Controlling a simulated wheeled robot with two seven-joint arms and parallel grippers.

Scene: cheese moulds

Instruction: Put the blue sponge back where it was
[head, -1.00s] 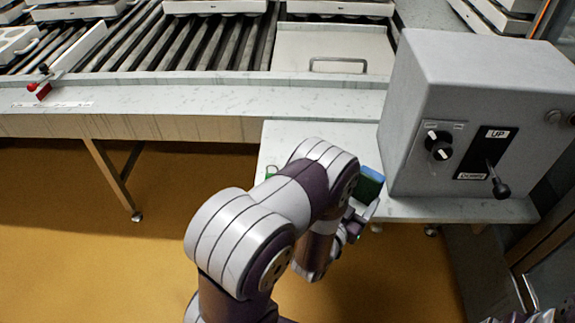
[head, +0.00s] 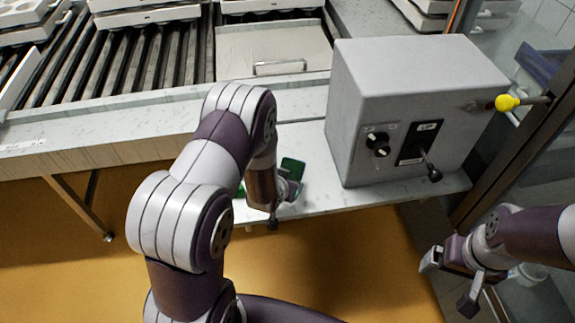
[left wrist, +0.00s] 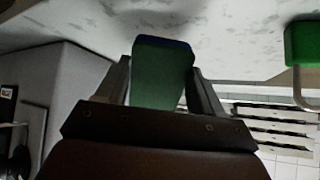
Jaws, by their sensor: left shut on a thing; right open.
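The sponge (left wrist: 163,75), green with a blue edge, stands between the two fingers of my left gripper (left wrist: 160,85) in the left wrist view. In the head view the sponge (head: 293,166) shows its green face. My left gripper (head: 287,188) is shut on it beside the low white shelf (head: 340,199), left of the grey control box; my own arm partly hides it. Whether the sponge touches the shelf I cannot tell. My right gripper (head: 449,283) is open and empty at the lower right, over the floor.
The grey control box (head: 400,95) with knob and lever stands on the shelf. Another green thing (left wrist: 302,42) is at the right of the left wrist view, with a bent metal piece beside it. Behind is a roller conveyor (head: 140,60) with white moulds.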

